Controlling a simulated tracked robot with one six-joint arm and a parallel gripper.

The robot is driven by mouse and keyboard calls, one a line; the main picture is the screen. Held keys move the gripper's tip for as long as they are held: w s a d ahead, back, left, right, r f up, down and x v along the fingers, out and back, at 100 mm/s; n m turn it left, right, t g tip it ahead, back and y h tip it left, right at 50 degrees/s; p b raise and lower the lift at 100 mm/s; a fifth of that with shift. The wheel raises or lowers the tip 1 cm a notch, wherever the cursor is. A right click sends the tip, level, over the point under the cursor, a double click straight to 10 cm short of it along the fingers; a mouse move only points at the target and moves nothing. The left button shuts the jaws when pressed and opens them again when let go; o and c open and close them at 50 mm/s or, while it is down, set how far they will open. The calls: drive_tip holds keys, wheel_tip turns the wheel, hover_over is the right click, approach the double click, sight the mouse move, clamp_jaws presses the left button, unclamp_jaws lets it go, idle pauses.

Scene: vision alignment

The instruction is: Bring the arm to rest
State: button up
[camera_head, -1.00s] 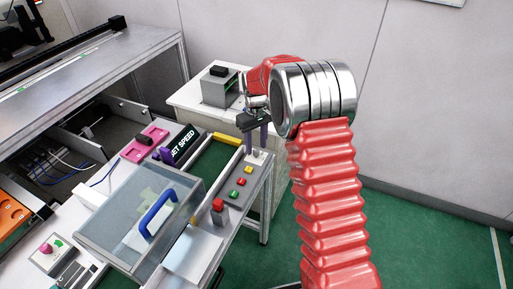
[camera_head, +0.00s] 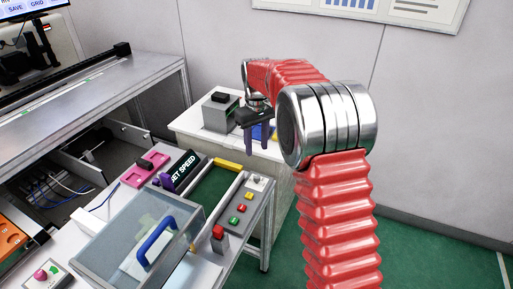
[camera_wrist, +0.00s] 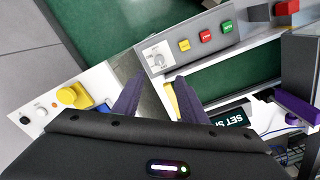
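My red arm (camera_head: 340,225) rises on the right and bends at a silver joint (camera_head: 325,122), then reaches back to the left. My gripper (camera_head: 257,150) hangs downward with dark purple fingers, above the area between the button panel and the white side table. In the wrist view my gripper (camera_wrist: 157,85) shows its two fingers apart with nothing between them. The gripper is open and empty, and touches nothing that I can see.
Below stands a bench with a button panel (camera_head: 242,207), a clear cover with a blue handle (camera_head: 157,240), a "SET SPEED" display (camera_head: 184,172) and a pink part (camera_head: 146,168). A white side table (camera_head: 190,122) holds a grey box (camera_head: 220,113). Green floor (camera_head: 430,255) is clear at right.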

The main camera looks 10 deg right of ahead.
idle(0.3)
drive_tip(key=s+r+m+t, duration=0.1)
drive_tip(key=s+r+t, duration=0.1)
drive_tip(key=s, duration=1)
drive_tip(key=s+r+m+t, duration=0.1)
drive_tip(key=s+r, duration=0.3)
drive_tip(key=s, duration=0.8)
drive_tip(key=s+r+m+t, duration=0.2)
drive_tip(key=s+r, duration=0.1)
drive_tip(key=s, duration=0.9)
drive_tip(key=shift+s+d+r+t, duration=0.2)
drive_tip(key=shift+d+r+t, duration=0.1)
drive_tip(key=shift+d, duration=0.1)
drive_tip(key=shift+c, duration=1)
